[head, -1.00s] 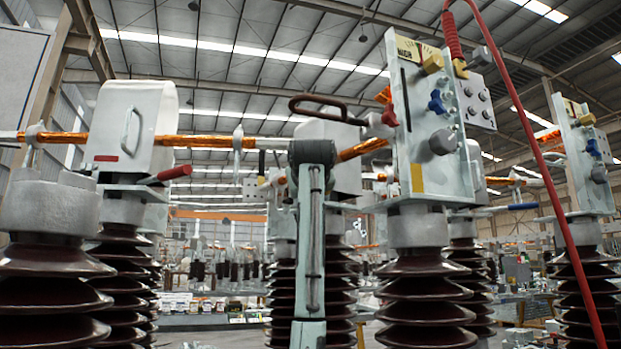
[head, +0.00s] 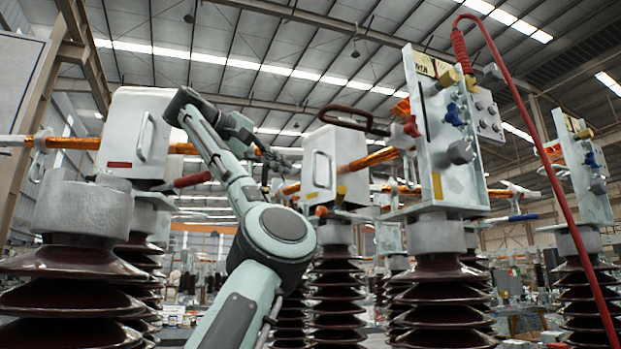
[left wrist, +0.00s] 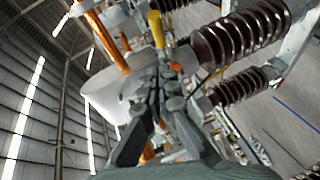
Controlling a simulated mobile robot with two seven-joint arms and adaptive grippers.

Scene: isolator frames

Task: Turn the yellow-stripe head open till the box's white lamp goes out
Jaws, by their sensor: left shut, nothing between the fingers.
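An upright pale plate (head: 428,120) with a yellow stripe (head: 437,185) low on its face stands on a brown ribbed insulator, right of centre in the head view. It carries blue, red and grey knobs. A small grey box (head: 486,112) with round fittings is on its right side; I cannot make out a lit white lamp. My left gripper (head: 272,165) is left of this plate, well apart from it, near the orange bar between the white housings. It is shut and empty; it also shows in the left wrist view (left wrist: 165,82). My right gripper is not in view.
A white housing (head: 138,135) with a red stripe and a red-handled lever (head: 190,180) is at left. A red cable (head: 548,165) hangs at right. Ribbed insulators (head: 75,290) crowd the lower view.

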